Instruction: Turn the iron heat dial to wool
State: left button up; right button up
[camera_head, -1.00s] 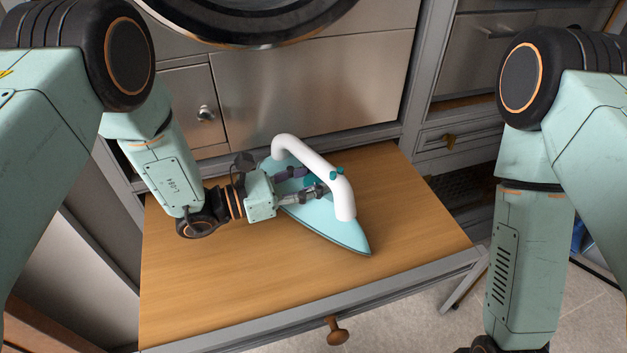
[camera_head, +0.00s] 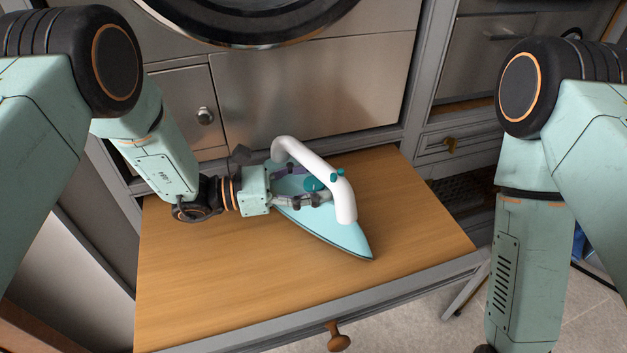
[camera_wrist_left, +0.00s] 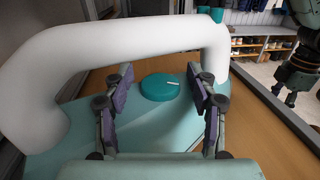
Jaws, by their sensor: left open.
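The iron lies on the wooden board, with a teal body (camera_head: 335,237) and a white arched handle (camera_head: 340,192). Its teal heat dial (camera_head: 313,184) is a round knob under the handle; it also shows in the left wrist view (camera_wrist_left: 159,88) with a small white mark at its right side. My left gripper (camera_head: 322,187) is open, its two fingers reaching under the handle. In the left wrist view the fingers (camera_wrist_left: 161,90) stand on either side of the dial, apart from it. Any lettering around the dial cannot be read. The right gripper is out of view; only my right arm shows.
The wooden board (camera_head: 220,290) is a pulled-out surface with a knob (camera_head: 338,338) at its front; it is clear left of and in front of the iron. Metal cabinet fronts (camera_head: 310,90) rise behind. The handle arches closely over my left fingers.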

pick_arm(q)
jog(key=a, duration=0.4)
jog(key=s+a, duration=0.1)
jog(key=a, duration=0.3)
jog(key=s+a, duration=0.1)
jog(key=a, duration=0.2)
jog(key=shift+a, duration=0.4)
jog(key=shift+o, duration=0.2)
jog(key=shift+s+d, duration=0.1)
